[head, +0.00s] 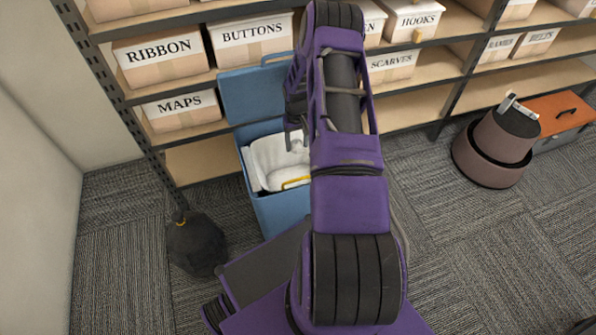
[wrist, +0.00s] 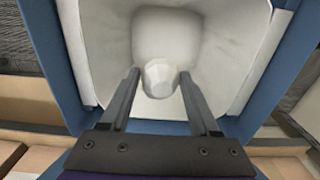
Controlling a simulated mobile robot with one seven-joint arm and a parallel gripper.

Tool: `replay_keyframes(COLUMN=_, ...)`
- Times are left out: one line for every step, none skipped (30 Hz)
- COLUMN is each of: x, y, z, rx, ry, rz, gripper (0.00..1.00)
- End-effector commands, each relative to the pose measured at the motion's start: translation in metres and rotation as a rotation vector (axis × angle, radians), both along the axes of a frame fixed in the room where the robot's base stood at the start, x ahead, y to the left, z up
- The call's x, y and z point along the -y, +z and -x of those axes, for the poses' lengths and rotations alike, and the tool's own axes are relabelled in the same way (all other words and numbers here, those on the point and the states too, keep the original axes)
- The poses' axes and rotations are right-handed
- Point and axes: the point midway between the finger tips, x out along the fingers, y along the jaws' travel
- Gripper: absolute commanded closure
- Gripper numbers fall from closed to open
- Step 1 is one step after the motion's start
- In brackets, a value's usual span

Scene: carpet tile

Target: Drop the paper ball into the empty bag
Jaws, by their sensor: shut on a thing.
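In the wrist view the paper ball (wrist: 158,78) is a small white faceted lump between the two fingertips of my gripper (wrist: 160,82). My gripper is shut on it and points down over the bag. The bag (wrist: 215,45) is a white liner inside a blue bin, and its hollow shows under the ball. In the head view the bag (head: 278,160) lines the blue bin (head: 285,213), whose lid stands open at the back. My gripper (head: 296,136) is above the bin there, partly hidden by my arm, and the ball cannot be made out.
Shelves behind hold labelled boxes such as the BUTTONS box (head: 252,38) and MAPS box (head: 181,108). A dark bag-like object (head: 196,245) lies on the carpet at left. Carpet is clear between.

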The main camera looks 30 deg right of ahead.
Motion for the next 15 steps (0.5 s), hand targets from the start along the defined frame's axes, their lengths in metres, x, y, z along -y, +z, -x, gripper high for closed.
replay_keyframes(x=0.0002, y=-0.0001, z=-0.0003, rx=0.001, ry=0.000, rz=0.000, gripper=0.88)
replay_keyframes(x=0.0002, y=0.0001, z=-0.0004, rx=0.001, ry=0.000, rz=0.000, gripper=0.88)
replay_keyframes(x=0.0002, y=0.0004, z=-0.0003, rx=0.001, ry=0.000, rz=0.000, gripper=0.88)
replay_keyframes(x=0.0002, y=0.0004, z=-0.0004, rx=0.001, ry=0.000, rz=0.000, gripper=0.88)
replay_keyframes(x=0.0002, y=0.0004, z=-0.0003, rx=0.001, ry=0.000, rz=0.000, gripper=0.88)
replay_keyframes(x=0.0002, y=0.0005, z=-0.0003, rx=0.001, ry=0.000, rz=0.000, gripper=0.36)
replay_keyframes(x=0.0001, y=0.0005, z=-0.0003, rx=0.001, ry=0.000, rz=0.000, gripper=0.30)
replay_keyframes(x=0.0001, y=0.0005, z=-0.0003, rx=0.001, ry=0.000, rz=0.000, gripper=0.25)
replay_keyframes(x=0.0001, y=0.0005, z=-0.0003, rx=0.001, ry=0.000, rz=0.000, gripper=0.18)
replay_keyframes(x=0.0002, y=0.0005, z=-0.0003, rx=0.001, ry=0.000, rz=0.000, gripper=0.12)
replay_keyframes(x=0.0001, y=0.0005, z=-0.0003, rx=0.001, ry=0.000, rz=0.000, gripper=0.07)
replay_keyframes(x=0.0001, y=0.0005, z=-0.0003, rx=0.001, ry=0.000, rz=0.000, gripper=0.03)
replay_keyframes(x=0.0001, y=0.0005, z=-0.0003, rx=0.001, ry=0.000, rz=0.000, gripper=0.03)
replay_keyframes(x=0.0001, y=0.0005, z=-0.0003, rx=0.001, ry=0.000, rz=0.000, gripper=0.03)
replay_keyframes(x=0.0001, y=0.0005, z=-0.0003, rx=0.001, ry=0.000, rz=0.000, gripper=0.03)
